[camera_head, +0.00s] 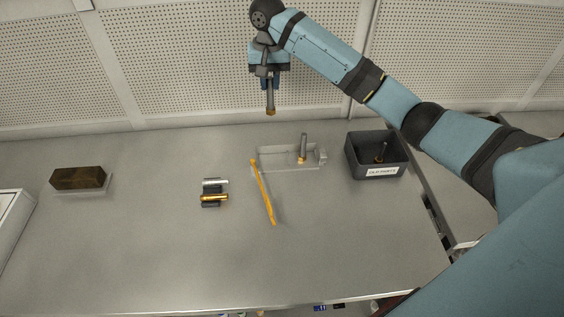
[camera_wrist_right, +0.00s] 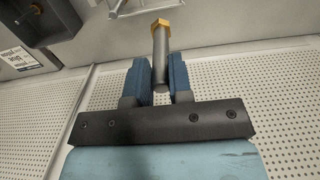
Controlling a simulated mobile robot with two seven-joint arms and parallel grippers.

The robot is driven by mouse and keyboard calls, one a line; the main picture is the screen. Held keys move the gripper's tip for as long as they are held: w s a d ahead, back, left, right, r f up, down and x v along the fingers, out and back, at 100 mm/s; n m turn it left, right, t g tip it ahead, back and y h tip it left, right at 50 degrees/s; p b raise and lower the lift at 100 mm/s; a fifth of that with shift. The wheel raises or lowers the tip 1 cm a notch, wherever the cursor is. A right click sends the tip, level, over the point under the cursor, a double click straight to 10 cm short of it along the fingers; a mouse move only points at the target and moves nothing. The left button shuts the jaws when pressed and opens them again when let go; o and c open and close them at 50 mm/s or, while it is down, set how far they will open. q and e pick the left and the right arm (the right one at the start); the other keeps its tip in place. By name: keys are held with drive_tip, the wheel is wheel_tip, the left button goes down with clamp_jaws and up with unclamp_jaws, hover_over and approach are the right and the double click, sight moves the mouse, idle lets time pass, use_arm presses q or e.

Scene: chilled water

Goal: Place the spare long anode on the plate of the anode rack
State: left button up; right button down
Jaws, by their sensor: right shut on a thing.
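My right gripper (camera_head: 270,84) is shut on a grey rod with a brass hex end, an anode (camera_head: 270,100). It holds the anode upright, brass end down, high above the back of the bench. In the right wrist view the anode (camera_wrist_right: 160,55) sits between the two blue fingers of the gripper (camera_wrist_right: 160,76). A pale grey, tray-like rack (camera_head: 272,168) stands on the bench below and a little to the right. Another grey rod with a brass base (camera_head: 303,146) stands upright at its right part. I cannot tell which part is the plate. My left gripper is out of view.
A dark bin labelled OLD PARTS (camera_head: 361,169) with a rod inside stands right of the rack. A thin orange bar (camera_head: 264,195) lies in front of the rack. A small holder with silver and brass cylinders (camera_head: 213,192) and a brown block (camera_head: 78,178) are left. The front bench is clear.

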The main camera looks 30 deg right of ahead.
wheel_tip(320, 180, down, 20)
drive_tip(key=p, duration=0.1)
drive_tip(key=shift+d+r, duration=0.15)
drive_tip(key=shift+r, duration=0.1)
drive_tip(key=shift+p, duration=0.3)
drive_tip(key=c, duration=1.5)
unclamp_jaws()
drive_tip(key=shift+f, duration=0.15)
drive_tip(key=o, duration=0.5)
drive_tip(key=shift+c, duration=0.2)
